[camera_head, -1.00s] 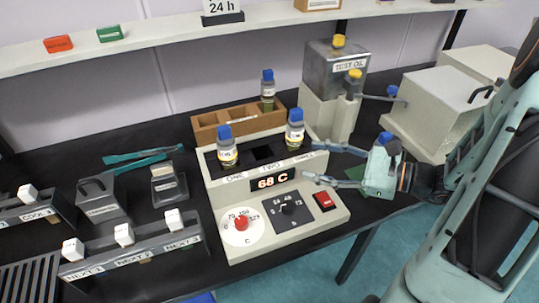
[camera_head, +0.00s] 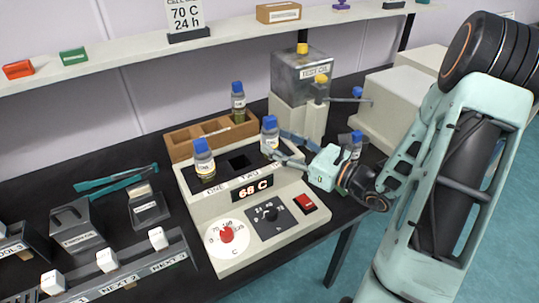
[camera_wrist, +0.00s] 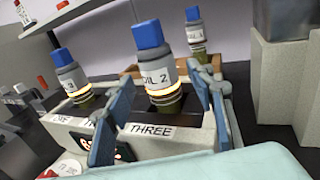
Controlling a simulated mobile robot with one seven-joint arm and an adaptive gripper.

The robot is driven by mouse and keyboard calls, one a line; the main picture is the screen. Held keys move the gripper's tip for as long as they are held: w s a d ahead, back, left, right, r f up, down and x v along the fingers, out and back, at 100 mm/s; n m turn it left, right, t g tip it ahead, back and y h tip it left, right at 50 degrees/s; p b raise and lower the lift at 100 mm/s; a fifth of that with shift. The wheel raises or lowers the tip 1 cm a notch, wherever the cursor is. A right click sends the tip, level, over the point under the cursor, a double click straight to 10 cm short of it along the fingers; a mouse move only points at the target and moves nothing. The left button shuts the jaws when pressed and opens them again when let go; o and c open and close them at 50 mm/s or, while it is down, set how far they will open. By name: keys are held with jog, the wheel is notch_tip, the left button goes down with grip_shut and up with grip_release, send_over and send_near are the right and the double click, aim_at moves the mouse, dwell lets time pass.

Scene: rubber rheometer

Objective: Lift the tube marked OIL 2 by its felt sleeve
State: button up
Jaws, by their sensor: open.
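The tube marked OIL 2 (camera_wrist: 155,65) has a blue cap and white label; it stands upright in well THREE of the heating block (camera_head: 240,237). In the head view the same tube (camera_head: 269,134) is the block's right-hand one. Below its label are a bright yellowish ring and a dull olive band, probably the felt sleeve (camera_wrist: 165,101). My gripper (camera_wrist: 160,86) is open, one blue finger on each side of the tube's lower part. It also shows from the right in the head view (camera_head: 279,146). I cannot tell whether the fingers touch the tube.
Another blue-capped tube (camera_head: 203,160) stands in well ONE; the middle well looks empty. A third tube (camera_head: 238,101) stands in the wooden rack (camera_head: 182,150) behind. The TEST OIL tank (camera_head: 301,80) stands close behind the block. The display reads 68 C.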

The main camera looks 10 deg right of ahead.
jog(key=shift+x, duration=2)
jog(key=shift+s, duration=0.1)
grip_shut()
